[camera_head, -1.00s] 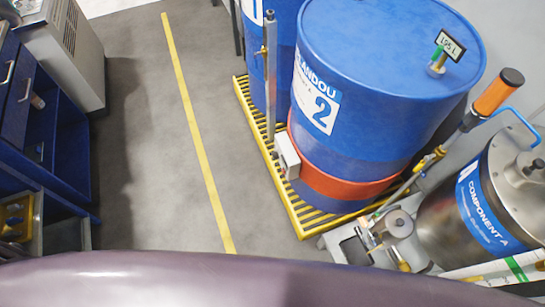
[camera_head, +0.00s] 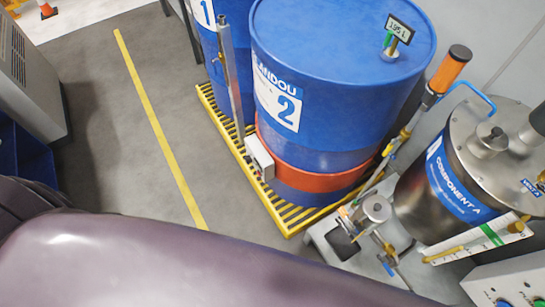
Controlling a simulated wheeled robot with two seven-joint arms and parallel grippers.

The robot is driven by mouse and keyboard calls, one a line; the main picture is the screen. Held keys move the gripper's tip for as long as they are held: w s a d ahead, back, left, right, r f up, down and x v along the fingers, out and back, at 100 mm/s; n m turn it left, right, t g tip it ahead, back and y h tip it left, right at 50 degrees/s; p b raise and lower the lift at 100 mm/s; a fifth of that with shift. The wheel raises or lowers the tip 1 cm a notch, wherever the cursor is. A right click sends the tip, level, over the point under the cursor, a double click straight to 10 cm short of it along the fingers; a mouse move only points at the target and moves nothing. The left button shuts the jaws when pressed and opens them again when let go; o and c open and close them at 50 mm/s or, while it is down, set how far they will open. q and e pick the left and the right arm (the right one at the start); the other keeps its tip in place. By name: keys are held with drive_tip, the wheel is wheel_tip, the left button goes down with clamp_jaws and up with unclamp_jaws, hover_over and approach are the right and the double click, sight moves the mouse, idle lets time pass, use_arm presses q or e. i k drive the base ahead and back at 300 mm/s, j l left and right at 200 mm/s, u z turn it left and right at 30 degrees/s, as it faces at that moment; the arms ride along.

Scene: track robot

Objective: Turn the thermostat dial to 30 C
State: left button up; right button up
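A blue drum marked 2 (camera_head: 340,60) wears an orange band (camera_head: 310,179) around its lower part. A small pale box (camera_head: 259,157) is fixed at the left end of this band, and it may be the thermostat. Its dial and markings cannot be made out from this angle. Neither of my grippers is in view. A large dark purple-grey part, probably one of my arm links, fills the lower foreground.
The drum stands on a yellow slatted pallet (camera_head: 291,226) beside another blue drum (camera_head: 203,40). A steel Component A tank (camera_head: 415,200) and a small pump unit (camera_head: 375,209) stand at right. The grey floor (camera_head: 110,150) with a yellow line is clear at left.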

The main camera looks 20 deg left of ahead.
sight(248, 159)
drive_tip(key=i+j+z, duration=0.1)
drive_tip(key=j+z, duration=0.6)
drive_tip(key=j, duration=0.2)
drive_tip(key=j+z, duration=0.35)
drive_tip(key=j, duration=0.15)
drive_tip(key=i, duration=0.05)
